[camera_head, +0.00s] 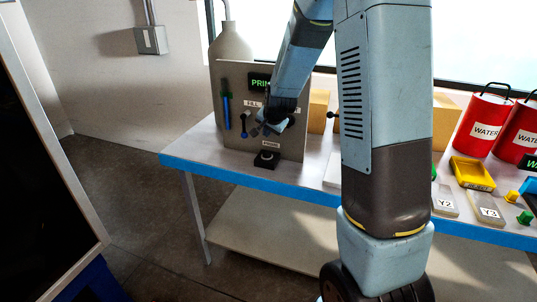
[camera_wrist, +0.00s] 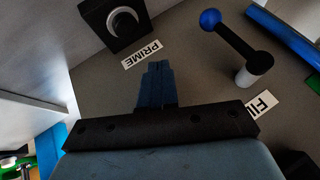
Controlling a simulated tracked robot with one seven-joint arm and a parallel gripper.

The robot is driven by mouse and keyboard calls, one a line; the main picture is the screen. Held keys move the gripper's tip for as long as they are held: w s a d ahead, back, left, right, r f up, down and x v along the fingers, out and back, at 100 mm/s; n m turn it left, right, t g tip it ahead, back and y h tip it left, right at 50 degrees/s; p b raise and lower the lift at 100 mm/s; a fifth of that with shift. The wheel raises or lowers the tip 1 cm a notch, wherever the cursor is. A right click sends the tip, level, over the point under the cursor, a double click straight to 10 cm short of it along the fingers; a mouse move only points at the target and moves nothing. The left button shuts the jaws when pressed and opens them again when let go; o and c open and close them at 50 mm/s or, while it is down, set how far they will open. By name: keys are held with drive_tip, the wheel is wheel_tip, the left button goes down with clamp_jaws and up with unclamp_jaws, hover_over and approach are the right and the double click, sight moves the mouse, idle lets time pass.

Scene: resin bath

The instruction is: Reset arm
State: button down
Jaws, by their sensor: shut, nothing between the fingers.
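My gripper (camera_head: 268,126) is in front of the grey upright panel (camera_head: 292,80) in the head view, partly hidden by dark wrist parts. In the wrist view my gripper (camera_wrist: 157,72) is shut and empty, its fingertips pointing at the panel just below the PRIME label (camera_wrist: 142,54). A black box with a round silver button (camera_wrist: 122,22) is above the label in that view. A lever with a blue ball end (camera_wrist: 238,42) is to the right, beside a partly hidden FILL label (camera_wrist: 262,104). Whether the fingertips touch the panel cannot be told.
The panel stands on a blue-edged table (camera_head: 190,152). Red WATER containers (camera_head: 480,124), a yellow tray (camera_head: 471,172) and plates marked Y2 (camera_head: 445,200) and Y3 (camera_head: 487,208) are at the right. A dark framed object (camera_head: 40,190) is at the left. Floor shows between it and the table.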

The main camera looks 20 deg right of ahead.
idle(0.4)
drive_tip(key=s+r+n, duration=0.4)
drive_tip(key=s+r, duration=1)
drive_tip(key=s, duration=0.2)
drive_tip(key=s+r+n+g, duration=0.1)
drive_tip(key=s+r+n, duration=0.1)
drive_tip(key=s, duration=0.8)
drive_tip(key=s+r+n, duration=0.2)
drive_tip(key=s+r, duration=0.1)
drive_tip(key=s, duration=0.7)
drive_tip(key=shift+s+d+n+g, duration=0.2)
drive_tip(key=shift+s+n+g, duration=0.1)
drive_tip(key=shift+n+g, duration=0.1)
